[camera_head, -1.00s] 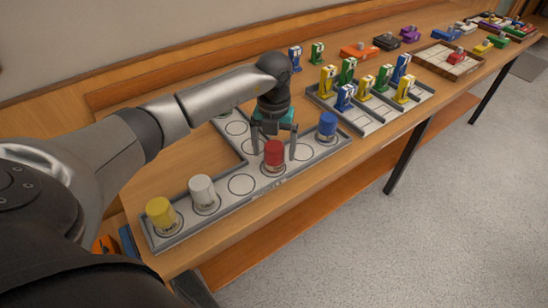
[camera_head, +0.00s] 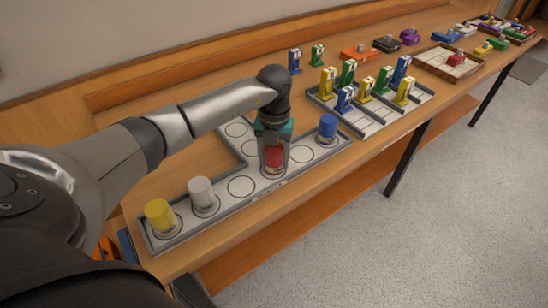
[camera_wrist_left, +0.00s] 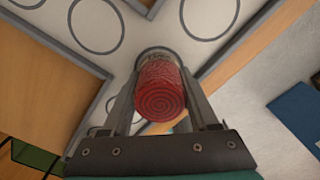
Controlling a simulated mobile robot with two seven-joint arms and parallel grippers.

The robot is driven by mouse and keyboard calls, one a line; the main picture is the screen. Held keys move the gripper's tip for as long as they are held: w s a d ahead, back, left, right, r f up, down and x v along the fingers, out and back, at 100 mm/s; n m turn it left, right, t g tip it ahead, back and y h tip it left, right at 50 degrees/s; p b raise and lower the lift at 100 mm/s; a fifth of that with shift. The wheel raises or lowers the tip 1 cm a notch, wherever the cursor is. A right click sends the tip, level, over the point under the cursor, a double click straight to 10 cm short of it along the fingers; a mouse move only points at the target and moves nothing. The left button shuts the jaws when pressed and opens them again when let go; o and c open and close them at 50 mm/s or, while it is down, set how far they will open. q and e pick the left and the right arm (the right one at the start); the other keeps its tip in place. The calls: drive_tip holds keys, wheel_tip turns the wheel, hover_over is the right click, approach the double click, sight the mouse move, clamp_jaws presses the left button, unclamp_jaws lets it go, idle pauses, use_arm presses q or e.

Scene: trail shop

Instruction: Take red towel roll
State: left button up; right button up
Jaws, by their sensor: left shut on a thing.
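The red towel roll (camera_head: 273,157) stands upright on a circle of the grey-rimmed tray (camera_head: 226,208), between the white roll and the blue roll. My left gripper (camera_head: 273,160) comes down on it from above and is shut on it, one finger on each side. In the left wrist view the red towel roll (camera_wrist_left: 161,90) shows its spiral top end between the two fingers of my left gripper (camera_wrist_left: 160,98). Its lower part is mostly hidden there. My right gripper is not in view.
A yellow roll (camera_head: 160,215) and a white roll (camera_head: 202,192) stand to the left on the tray, and a blue roll (camera_head: 327,126) stands close on the right. A divided tray (camera_head: 372,124) with several coloured upright items lies beyond. Some tray circles are empty.

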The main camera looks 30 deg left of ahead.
use_arm(q)
clamp_jaws()
